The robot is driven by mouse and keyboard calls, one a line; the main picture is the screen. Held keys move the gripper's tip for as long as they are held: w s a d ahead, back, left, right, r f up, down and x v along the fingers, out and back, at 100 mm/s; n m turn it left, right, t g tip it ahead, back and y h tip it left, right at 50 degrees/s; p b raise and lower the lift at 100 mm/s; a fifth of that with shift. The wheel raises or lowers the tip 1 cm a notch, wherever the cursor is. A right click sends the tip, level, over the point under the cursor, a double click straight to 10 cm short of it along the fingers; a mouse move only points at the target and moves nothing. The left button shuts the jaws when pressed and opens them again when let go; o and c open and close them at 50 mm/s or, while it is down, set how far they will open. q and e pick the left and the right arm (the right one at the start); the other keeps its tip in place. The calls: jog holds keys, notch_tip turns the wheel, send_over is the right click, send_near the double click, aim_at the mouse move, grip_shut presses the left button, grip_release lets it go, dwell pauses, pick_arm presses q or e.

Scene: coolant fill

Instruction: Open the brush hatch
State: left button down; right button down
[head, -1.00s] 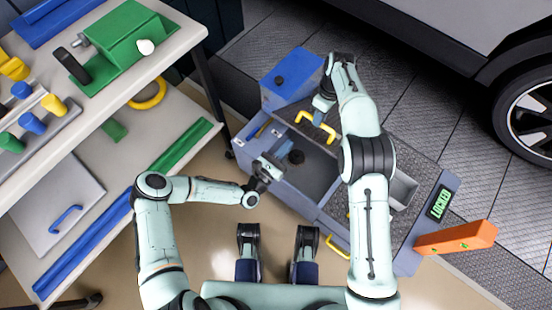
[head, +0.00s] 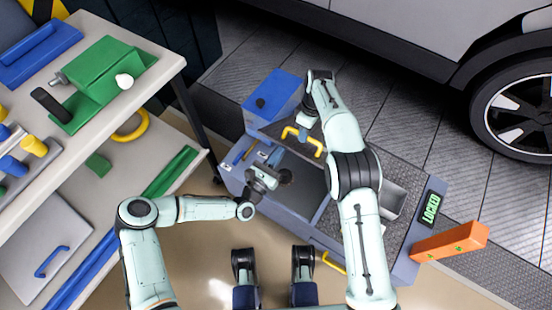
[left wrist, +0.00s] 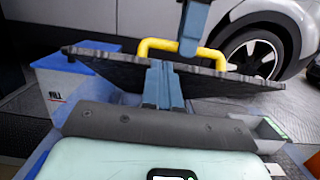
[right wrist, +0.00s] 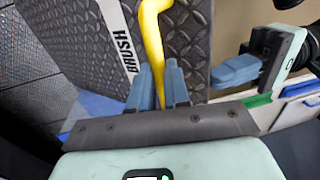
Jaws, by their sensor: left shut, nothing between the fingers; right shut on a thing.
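The brush hatch is a dark tread-plate lid with a yellow handle (head: 303,140). The right wrist view shows its plate (right wrist: 192,50) with the word BRUSH. The hatch stands raised and tilted over an open compartment in the grey-blue cart. My right gripper (head: 309,121) is shut on the yellow handle (right wrist: 151,45). My left gripper (head: 271,163) is shut and empty, low beside the hatch over the cart. In the left wrist view its fingertips (left wrist: 163,68) are close to the hatch's edge (left wrist: 100,63); whether they touch is unclear.
A blue box (head: 275,95) with a dark cap stands at the cart's back left. A LOCKED display (head: 430,209) and an orange block (head: 450,242) are at the right end. A shelved bench (head: 150,75) stands left, and a car (head: 430,40) is behind.

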pick_arm(q)
jog(key=shift+w+d+r, duration=0.15)
jog(key=shift+w+r, duration=0.05)
jog(key=shift+r, duration=0.2)
pick_arm(e)
jog(key=shift+s+f, duration=0.3)
jog(key=shift+f, duration=0.35)
jog(key=c, duration=1.1)
grip_release()
pick_arm(q)
jog(key=shift+f, duration=0.1)
jog(key=shift+f, duration=0.1)
pick_arm(e)
jog(key=shift+w+a+r, duration=0.1)
jog(key=shift+a+r, duration=0.05)
